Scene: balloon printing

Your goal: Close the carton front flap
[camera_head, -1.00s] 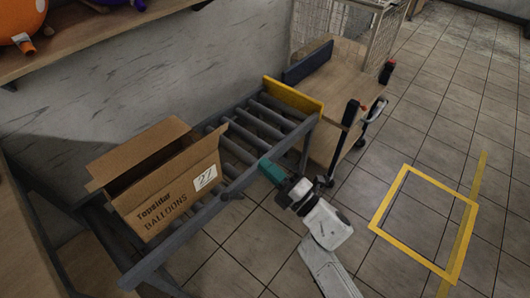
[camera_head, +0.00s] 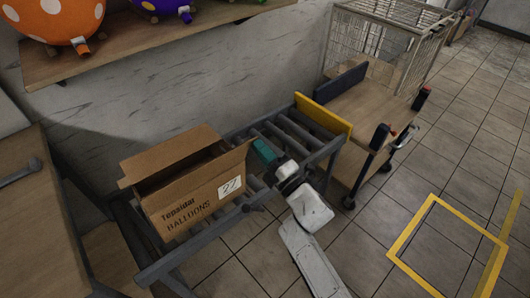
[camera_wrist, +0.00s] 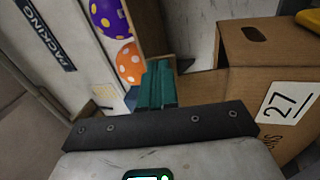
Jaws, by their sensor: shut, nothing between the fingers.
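The open brown carton (camera_head: 185,207) stands on the roller conveyor, its printed face with a "27" label towards me. Its back flap (camera_head: 170,150) stands up, and a side flap sticks out at the left. The strip along the near top edge (camera_head: 195,177) looks like the raised front flap, but I cannot tell its angle. My gripper (camera_head: 263,150), with teal fingers, is shut and empty just right of the carton's upper right corner. In the wrist view the fingers (camera_wrist: 157,86) point past the carton (camera_wrist: 275,75), which is at the right; contact is unclear.
The roller conveyor (camera_head: 294,133) ends at a yellow plate (camera_head: 323,115). A wooden cart (camera_head: 370,112) and wire cage (camera_head: 385,40) stand beyond it. Balloons (camera_head: 55,20) sit on a shelf above. Tiled floor lies open at right, with a yellow marked square (camera_head: 400,245).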

